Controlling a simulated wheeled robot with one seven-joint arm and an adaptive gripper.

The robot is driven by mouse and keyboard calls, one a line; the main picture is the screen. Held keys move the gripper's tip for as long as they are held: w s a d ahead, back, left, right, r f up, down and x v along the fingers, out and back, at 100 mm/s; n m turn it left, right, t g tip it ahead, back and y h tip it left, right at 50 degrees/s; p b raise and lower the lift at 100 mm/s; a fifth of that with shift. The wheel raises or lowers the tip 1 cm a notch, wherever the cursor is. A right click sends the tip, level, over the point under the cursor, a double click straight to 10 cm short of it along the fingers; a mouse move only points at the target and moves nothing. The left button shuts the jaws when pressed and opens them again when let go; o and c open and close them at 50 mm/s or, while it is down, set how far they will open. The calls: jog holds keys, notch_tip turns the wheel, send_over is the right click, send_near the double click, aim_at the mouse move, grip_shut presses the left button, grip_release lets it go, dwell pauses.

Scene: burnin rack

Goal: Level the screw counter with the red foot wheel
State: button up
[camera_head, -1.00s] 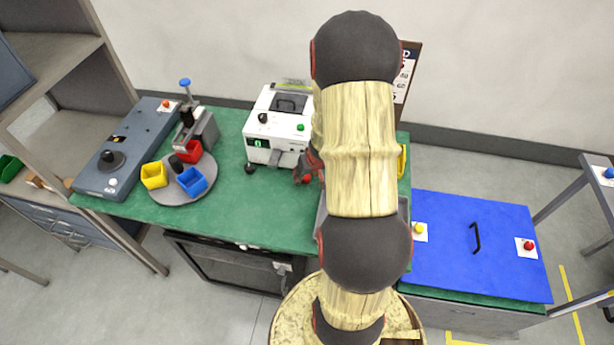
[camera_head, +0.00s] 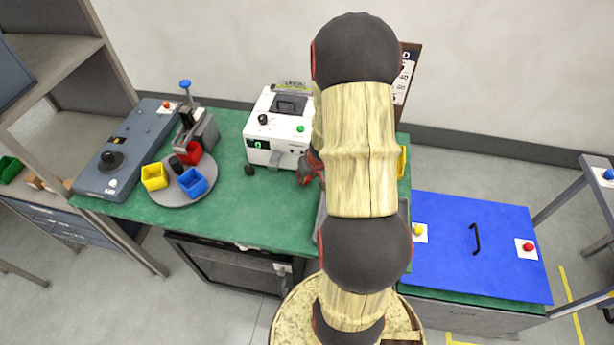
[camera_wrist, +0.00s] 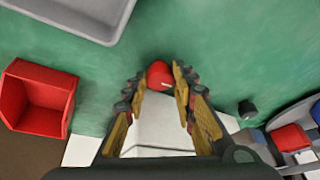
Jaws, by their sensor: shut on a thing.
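The white screw counter (camera_head: 277,128) with a small green display stands at the back middle of the green bench in the head view. Part of its white body (camera_wrist: 155,130) shows between my fingers in the wrist view. The red foot wheel (camera_wrist: 159,74) sits between my fingertips, partly covered by them. My gripper (camera_wrist: 162,78) is shut on it, low over the bench. In the head view my gripper (camera_head: 311,168) is at the counter's front right corner, largely hidden by my arm. A black foot (camera_head: 249,170) is at the counter's front left.
A turntable (camera_head: 172,198) with yellow, red and blue bins stands to the left. In the wrist view, a red bin (camera_wrist: 38,98) and a grey tray (camera_wrist: 95,18) lie near my gripper.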

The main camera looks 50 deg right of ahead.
jog(key=shift+r+p, duration=0.1)
jog(key=shift+p, duration=0.25)
jog(key=n+p, duration=0.2)
jog(key=p, duration=0.1)
jog(key=shift+s+r+y, duration=0.1)
jog(key=shift+y, duration=0.3)
jog(key=n+p, duration=0.1)
jog(key=p, duration=0.3)
jog(key=shift+d+n+y, duration=0.1)
jog(key=shift+n+y, duration=0.3)
jog(key=shift+n+p, duration=0.4)
jog(key=shift+p, duration=0.4)
jog(key=shift+f, duration=0.25)
jog(key=o, duration=1.2)
jog(key=shift+c, duration=0.2)
jog(key=shift+d, duration=0.1)
